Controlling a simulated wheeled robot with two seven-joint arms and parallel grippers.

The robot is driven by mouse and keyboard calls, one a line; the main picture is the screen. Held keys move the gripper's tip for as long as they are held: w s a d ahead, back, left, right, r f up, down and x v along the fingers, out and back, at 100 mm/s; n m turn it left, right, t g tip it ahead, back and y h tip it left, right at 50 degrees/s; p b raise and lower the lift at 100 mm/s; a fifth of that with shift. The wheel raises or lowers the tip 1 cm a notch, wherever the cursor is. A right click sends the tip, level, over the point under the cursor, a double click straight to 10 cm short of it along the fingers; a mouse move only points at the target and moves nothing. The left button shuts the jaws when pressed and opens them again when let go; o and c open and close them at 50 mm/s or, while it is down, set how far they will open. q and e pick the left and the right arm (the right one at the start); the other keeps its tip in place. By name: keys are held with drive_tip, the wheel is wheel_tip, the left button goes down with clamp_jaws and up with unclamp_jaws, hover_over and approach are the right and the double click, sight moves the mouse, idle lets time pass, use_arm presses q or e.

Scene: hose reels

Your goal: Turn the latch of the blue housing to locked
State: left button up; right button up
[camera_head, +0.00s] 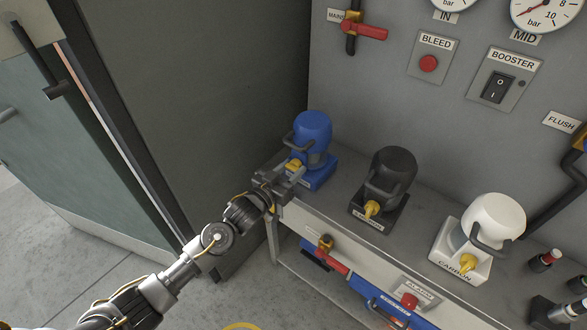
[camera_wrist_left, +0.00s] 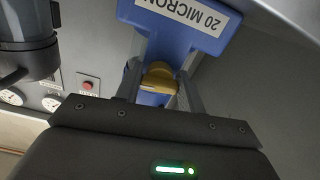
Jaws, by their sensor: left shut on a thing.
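The blue housing (camera_head: 313,135) stands at the left end of the shelf, on a blue base, with a dark handle on its side. Its yellow latch (camera_head: 293,166) is on the front of the base. My left gripper (camera_head: 283,172) reaches it from the lower left and is shut on the latch. In the left wrist view the latch (camera_wrist_left: 158,80) sits between the two fingers (camera_wrist_left: 157,92), below the blue base (camera_wrist_left: 180,40) labelled "20 MICRON". The fingers partly hide the latch, so I cannot read its lock marks. My right gripper is not in view.
A black housing (camera_head: 392,170) and a white housing (camera_head: 494,217) with yellow latches stand to the right on the shelf (camera_head: 340,200). Gauges, a BLEED button (camera_head: 428,63) and a BOOSTER switch (camera_head: 497,87) are on the wall. A dark cabinet side (camera_head: 200,90) rises at left.

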use_arm(q)
drive_tip(key=n+p, duration=0.2)
drive_tip(key=n, duration=0.1)
drive_tip(key=shift+s+d+n, duration=0.1)
drive_tip(key=shift+s+n, duration=0.05)
drive_tip(key=shift+n, duration=0.55)
drive_tip(key=n+p, duration=0.2)
drive_tip(key=n, duration=0.1)
drive_tip(key=shift+n+p, duration=0.35)
drive_tip(key=shift+n, duration=0.05)
drive_tip(key=n+p, duration=0.1)
drive_tip(key=n, duration=0.1)
drive_tip(key=shift+r+n+p, duration=0.1)
drive_tip(key=shift+n+p, duration=0.2)
drive_tip(key=n+p, duration=0.2)
drive_tip(key=n, duration=0.2)
drive_tip(key=shift+s, duration=0.1)
drive_tip(key=shift+n+p, duration=0.55)
drive_tip(key=shift+n, duration=0.15)
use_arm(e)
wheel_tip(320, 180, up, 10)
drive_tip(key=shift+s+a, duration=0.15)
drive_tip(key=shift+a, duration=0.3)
use_arm(q)
drive_tip(key=shift+n, duration=0.4)
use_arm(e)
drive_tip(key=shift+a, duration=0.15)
